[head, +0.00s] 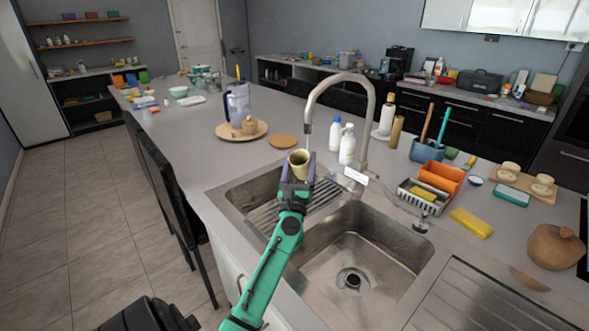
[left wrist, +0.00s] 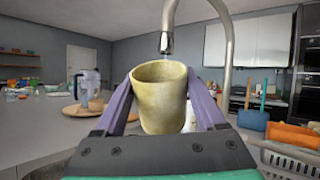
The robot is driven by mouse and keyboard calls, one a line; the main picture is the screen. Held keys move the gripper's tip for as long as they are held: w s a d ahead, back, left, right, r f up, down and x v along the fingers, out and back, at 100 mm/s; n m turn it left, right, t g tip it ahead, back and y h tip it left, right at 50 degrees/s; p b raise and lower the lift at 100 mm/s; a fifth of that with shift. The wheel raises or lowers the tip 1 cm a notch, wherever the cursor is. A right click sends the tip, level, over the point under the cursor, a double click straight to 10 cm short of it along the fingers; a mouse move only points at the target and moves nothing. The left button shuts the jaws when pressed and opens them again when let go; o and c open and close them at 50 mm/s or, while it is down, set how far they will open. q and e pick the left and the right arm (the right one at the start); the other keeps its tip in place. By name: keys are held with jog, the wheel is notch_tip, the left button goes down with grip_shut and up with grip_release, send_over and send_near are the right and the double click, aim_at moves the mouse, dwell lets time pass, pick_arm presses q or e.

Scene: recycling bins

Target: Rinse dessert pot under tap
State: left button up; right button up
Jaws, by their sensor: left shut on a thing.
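The dessert pot (head: 299,163) is a small, yellowish-beige cup, mouth up and slightly tilted in the head view. My left gripper (head: 298,172) is shut on it, with one purple finger on each side. In the left wrist view the pot (left wrist: 161,105) fills the middle between the fingers. The tap (head: 369,110) is a tall, curved metal spout. Its nozzle (left wrist: 166,43) hangs just above the pot's rim in the left wrist view. The pot is over the back of the left sink basin (head: 262,190). My right gripper is not in view.
White bottles (head: 347,145) stand behind the sink. A dish rack (head: 423,197) and a yellow sponge (head: 471,223) lie to its right. The right basin (head: 350,265) is empty. A round board (head: 241,136) with a jug is farther back left.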

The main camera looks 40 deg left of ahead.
pick_arm(q)
jog(key=w+b, duration=0.1)
jog(key=w+a+f+b, duration=0.1)
jog(key=w, duration=0.1)
jog(key=w+b, duration=0.1)
jog(key=shift+w+a+f, duration=0.2)
jog(key=shift+w, duration=0.2)
jog(key=shift+w+a+r, duration=0.1)
jog(key=shift+w+r, duration=0.05)
jog(key=shift+w, duration=0.25)
jog(key=shift+w+d, duration=0.2)
jog(key=shift+d, duration=0.4)
jog(key=shift+a, duration=0.1)
jog(key=shift+s+a+b, duration=0.2)
jog(key=shift+a+b, duration=0.1)
jog(key=shift+a, duration=0.2)
